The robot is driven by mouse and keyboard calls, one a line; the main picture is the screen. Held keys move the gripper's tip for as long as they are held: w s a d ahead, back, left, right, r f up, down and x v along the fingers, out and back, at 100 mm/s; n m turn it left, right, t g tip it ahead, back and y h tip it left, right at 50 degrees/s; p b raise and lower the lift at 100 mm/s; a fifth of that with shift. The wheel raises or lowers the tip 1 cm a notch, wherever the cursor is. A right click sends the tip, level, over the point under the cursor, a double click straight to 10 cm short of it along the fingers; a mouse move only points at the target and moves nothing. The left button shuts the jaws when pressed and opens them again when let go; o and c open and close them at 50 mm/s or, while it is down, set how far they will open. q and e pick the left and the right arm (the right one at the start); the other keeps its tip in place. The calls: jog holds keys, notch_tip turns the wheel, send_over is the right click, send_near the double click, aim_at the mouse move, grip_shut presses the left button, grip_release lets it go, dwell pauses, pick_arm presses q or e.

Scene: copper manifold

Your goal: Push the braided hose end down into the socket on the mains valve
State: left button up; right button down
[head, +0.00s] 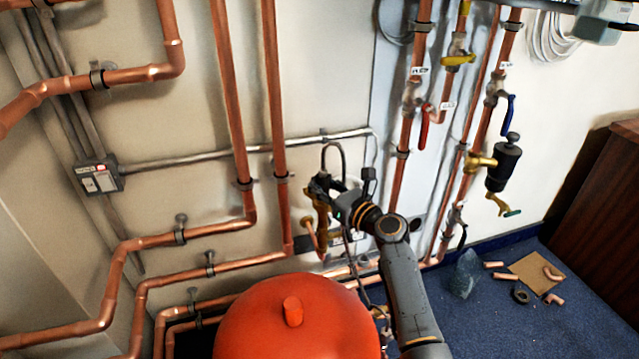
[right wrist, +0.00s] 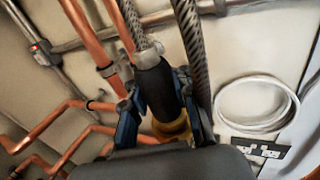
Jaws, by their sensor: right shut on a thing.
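My right gripper (head: 325,190) is at the wall in the middle of the head view, its arm coming up from below. In the right wrist view its blue fingers (right wrist: 160,112) are shut on the black sleeve of the braided hose end (right wrist: 154,86). Grey braid rises from the sleeve, and the hose (head: 333,146) shows as a loop above the gripper in the head view. A brass part (right wrist: 172,131), seemingly the mains valve, shows just beyond the sleeve; brass also shows below the gripper in the head view (head: 321,215). The fingers hide where sleeve and socket meet, so I cannot tell how deep it sits. My left gripper is out of view.
Vertical copper pipes (head: 274,100) run close left of the gripper. A large red vessel (head: 250,320) stands below. A red-handled valve (head: 424,127) and a black-bodied fitting (head: 504,165) are to the right. Loose copper pieces lie on the blue floor (head: 480,320).

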jog(key=c, duration=1)
grip_release()
jog(key=v, duration=1.2)
jog(key=shift+r, duration=0.1)
